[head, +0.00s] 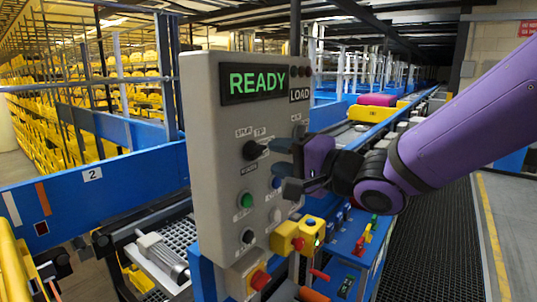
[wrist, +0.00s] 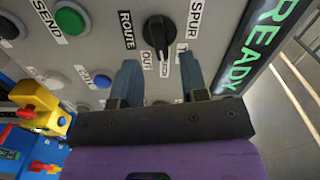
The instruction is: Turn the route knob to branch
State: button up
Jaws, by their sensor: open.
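The route knob (wrist: 157,34) is a black rotary knob on a grey control panel, with a ROUTE label beside it. In the wrist view its pointer faces down, toward my gripper; in the head view the knob (head: 254,150) points right. Labels around it include SPUR and OUT; others are too small or partly covered, and I cannot read one saying branch. My gripper (wrist: 158,62) is open, its two blue-grey fingers apart and empty, one on either side of the pointer's line. In the head view my gripper (head: 279,166) is just right of the knob. I cannot tell whether it touches.
The panel (head: 212,190) has a green READY display (head: 257,82) at top. Below the knob are a green button (head: 245,200) and another black knob (head: 247,236). A yellow box with a red button (head: 260,279) stands low. A conveyor (head: 345,137) runs behind.

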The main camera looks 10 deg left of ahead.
jog(key=v, duration=0.7)
jog(key=shift+d, duration=0.1)
jog(key=w+d+t+h, duration=0.2)
jog(key=d+t+h, duration=0.3)
jog(key=d+h, duration=1.35)
jog(key=s+d+f+n+g+y, duration=0.2)
jog(key=s+d+g, duration=0.4)
jog(key=s+d, duration=0.9)
jog(key=shift+s+d+f+n+g, duration=0.35)
jog(key=shift+s+f+g, duration=0.1)
jog(key=shift+s, duration=0.5)
jog(key=shift+c, duration=0.2)
